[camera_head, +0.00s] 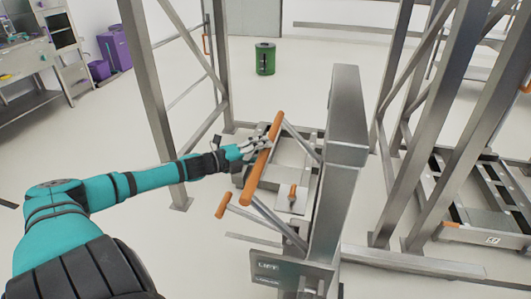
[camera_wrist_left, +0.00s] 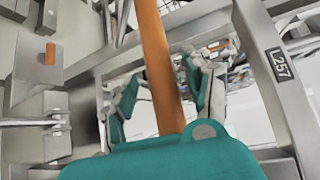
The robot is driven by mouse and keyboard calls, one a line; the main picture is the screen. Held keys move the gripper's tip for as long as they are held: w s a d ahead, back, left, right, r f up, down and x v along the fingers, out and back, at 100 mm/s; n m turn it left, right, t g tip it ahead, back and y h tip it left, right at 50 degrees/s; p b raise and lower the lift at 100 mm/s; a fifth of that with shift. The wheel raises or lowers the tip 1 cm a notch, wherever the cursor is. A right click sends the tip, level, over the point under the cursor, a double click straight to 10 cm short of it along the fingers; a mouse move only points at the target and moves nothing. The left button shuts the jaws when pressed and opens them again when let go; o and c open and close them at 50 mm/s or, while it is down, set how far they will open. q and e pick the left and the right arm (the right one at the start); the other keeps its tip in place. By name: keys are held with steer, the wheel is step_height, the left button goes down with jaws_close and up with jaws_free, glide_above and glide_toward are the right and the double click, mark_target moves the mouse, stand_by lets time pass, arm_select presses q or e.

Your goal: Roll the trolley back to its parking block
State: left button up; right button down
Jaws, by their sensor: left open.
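A grey metal trolley-like unit (camera_head: 346,115) with a tall column stands right of centre in the head view. A thick orange handle bar (camera_head: 257,172) joins it by grey struts. My left gripper (camera_head: 255,146) is at the upper part of this bar. In the left wrist view the orange bar (camera_wrist_left: 158,65) runs between the two spread fingers of my left gripper (camera_wrist_left: 160,92); they do not look closed on it. I cannot make out for certain which part is the parking block. My right gripper is not in view.
Grey steel frame posts (camera_head: 160,100) stand left of and behind the unit, with more at the right. A low grey frame (camera_head: 480,200) lies on the floor at right. A green bin (camera_head: 265,58) stands at the back. A workbench (camera_head: 30,105) is far left.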

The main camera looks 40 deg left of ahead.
arm_select(q)
steer(key=shift+x, duration=0.75)
jaws_close()
